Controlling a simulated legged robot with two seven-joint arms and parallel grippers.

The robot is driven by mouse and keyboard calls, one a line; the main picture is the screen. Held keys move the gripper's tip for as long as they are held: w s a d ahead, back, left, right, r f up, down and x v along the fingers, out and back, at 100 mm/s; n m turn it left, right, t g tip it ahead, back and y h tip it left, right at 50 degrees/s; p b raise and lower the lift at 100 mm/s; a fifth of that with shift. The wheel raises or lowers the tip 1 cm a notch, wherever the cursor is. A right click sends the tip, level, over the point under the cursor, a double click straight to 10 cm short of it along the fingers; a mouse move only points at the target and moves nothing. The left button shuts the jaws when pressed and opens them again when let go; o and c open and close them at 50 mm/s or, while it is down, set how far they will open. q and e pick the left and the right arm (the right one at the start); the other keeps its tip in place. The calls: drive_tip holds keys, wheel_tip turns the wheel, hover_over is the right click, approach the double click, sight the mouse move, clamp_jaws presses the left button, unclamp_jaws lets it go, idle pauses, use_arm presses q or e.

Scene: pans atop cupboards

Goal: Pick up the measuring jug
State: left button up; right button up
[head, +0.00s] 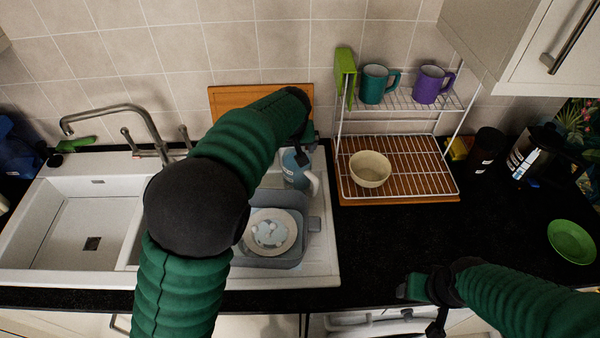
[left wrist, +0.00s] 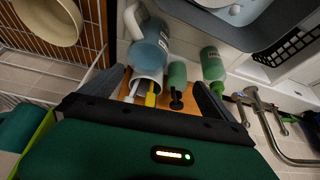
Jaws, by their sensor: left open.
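The measuring jug (head: 295,170) is blue-grey with a pale handle. It stands at the back of the sink unit, beside the drying rack, partly hidden by my left gripper. In the left wrist view the jug (left wrist: 150,48) is upper centre, beyond the fingertips, its handle at the upper left. My left gripper (head: 304,143) is just above and behind the jug. In the left wrist view its fingers (left wrist: 155,92) are spread, with nothing gripped. My right gripper (head: 425,300) is low over the front counter edge, away from the jug; its jaws cannot be made out.
A grey basin (head: 312,238) with a plate (head: 270,231) is in front of the jug. The wire rack (head: 425,195) to the right holds a cream bowl (head: 370,168) and mugs. A white utensil pot (left wrist: 148,82) and green bottles (left wrist: 212,65) stand near the jug.

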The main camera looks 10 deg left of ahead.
use_arm(q)
drive_tip(key=d+r, duration=0.2)
drive_tip(key=d, duration=0.1)
drive_tip(key=p, duration=0.4)
approach(298, 168)
drive_tip(key=f, duration=0.1)
drive_tip(key=s+f, duration=0.1)
drive_tip(key=shift+s+a+f+g, duration=0.15)
drive_tip(key=shift+f+g, duration=0.2)
drive_tip(key=shift+g, duration=0.05)
drive_tip(key=shift+f, duration=0.35)
drive_tip(key=shift+w+f+b, duration=0.15)
drive_tip(key=shift+w+b, duration=0.15)
drive_tip(key=shift+s+a, duration=0.1)
drive_tip(key=shift+a, duration=0.05)
drive_tip(key=c, duration=2.1)
use_arm(e)
drive_tip(key=r, duration=0.3)
drive_tip(key=shift+w+d+r, duration=0.1)
drive_tip(key=shift+w+r, duration=0.1)
